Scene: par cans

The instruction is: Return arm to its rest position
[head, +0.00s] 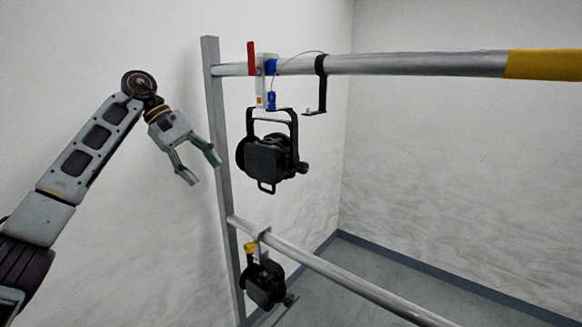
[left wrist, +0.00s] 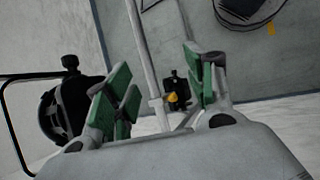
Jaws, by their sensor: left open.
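My left arm comes in from the left in the head view, bent at a raised joint. My left gripper (head: 202,168) hangs from it, tilted down to the right, open and empty, to the left of the upright post and apart from it. In the left wrist view its green-padded fingers (left wrist: 158,90) stand apart with nothing between them touching. An upper par can (head: 268,160) hangs by its yoke from the upper pipe, right of the gripper. A dark can with its yoke shows at the left of the left wrist view (left wrist: 65,110). My right gripper is not in view.
The upper pipe (head: 420,64) has a yellow end, a red handle (head: 252,58), blue clamp parts and a black hook (head: 321,85). A lower can (head: 264,284) hangs on the lower pipe (head: 330,267). The grey post (head: 220,150) stands near the gripper. White walls surround the rig.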

